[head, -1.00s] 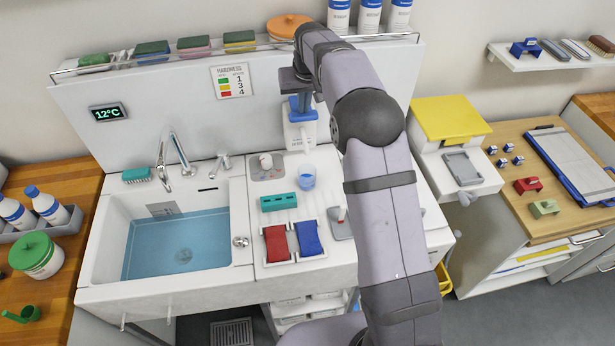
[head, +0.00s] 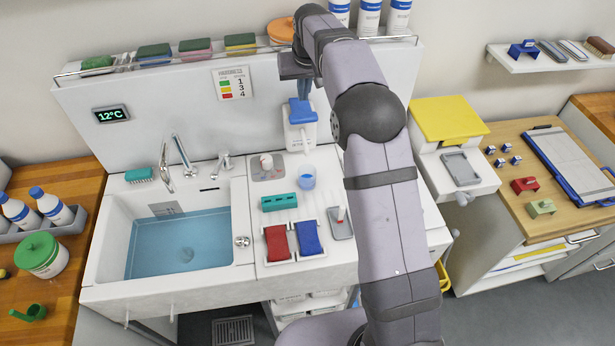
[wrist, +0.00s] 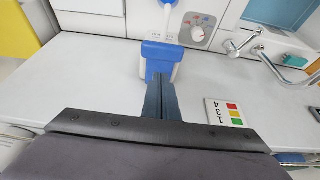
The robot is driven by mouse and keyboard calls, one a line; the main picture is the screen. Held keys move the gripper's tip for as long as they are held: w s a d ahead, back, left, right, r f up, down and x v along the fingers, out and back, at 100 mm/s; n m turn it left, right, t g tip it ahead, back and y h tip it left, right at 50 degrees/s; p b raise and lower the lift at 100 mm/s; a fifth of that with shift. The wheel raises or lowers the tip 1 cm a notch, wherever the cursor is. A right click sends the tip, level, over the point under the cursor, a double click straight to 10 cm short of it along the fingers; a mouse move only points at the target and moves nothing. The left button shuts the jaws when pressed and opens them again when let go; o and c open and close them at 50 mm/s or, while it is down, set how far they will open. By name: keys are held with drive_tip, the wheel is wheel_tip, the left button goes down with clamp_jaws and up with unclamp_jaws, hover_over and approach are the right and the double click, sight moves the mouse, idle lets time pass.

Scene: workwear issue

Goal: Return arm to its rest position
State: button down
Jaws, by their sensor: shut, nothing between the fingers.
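My gripper (head: 304,95) is up in front of the back panel, just above the white dispenser (head: 297,135) with the blue top (head: 300,111). The wrist view shows the gripper's fingers (wrist: 161,85) closed together with nothing between them. Behind the fingertips there, the dispenser's blue top (wrist: 162,53) partly shows. In the head view a small gap seems to separate the fingertips from the blue top; contact is hard to judge. My arm hides part of the counter's right side.
A sink of water (head: 185,245) is at left. A rail shelf (head: 130,66) with sponges and bottles (head: 369,18) runs above the panel.

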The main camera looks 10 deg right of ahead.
drive_tip(key=shift+r, duration=0.65)
drive_tip(key=s+f+g+b, duration=0.1)
drive_tip(key=s+f+b, duration=0.2)
drive_tip(key=s+f, duration=0.4)
drive_tip(key=s+d+f+g+b, duration=0.1)
drive_tip(key=s+f, duration=0.6)
drive_tip(key=s, duration=1.3)
drive_tip(key=s+d+f+g+b, duration=0.1)
drive_tip(key=s+f+b, duration=0.4)
drive_tip(key=s, duration=0.9)
wheel_tip(320, 180, down, 3)
drive_tip(key=shift+r+g+b, duration=0.1)
drive_tip(key=shift+g+b, duration=0.25)
drive_tip(key=shift+g, duration=0.45)
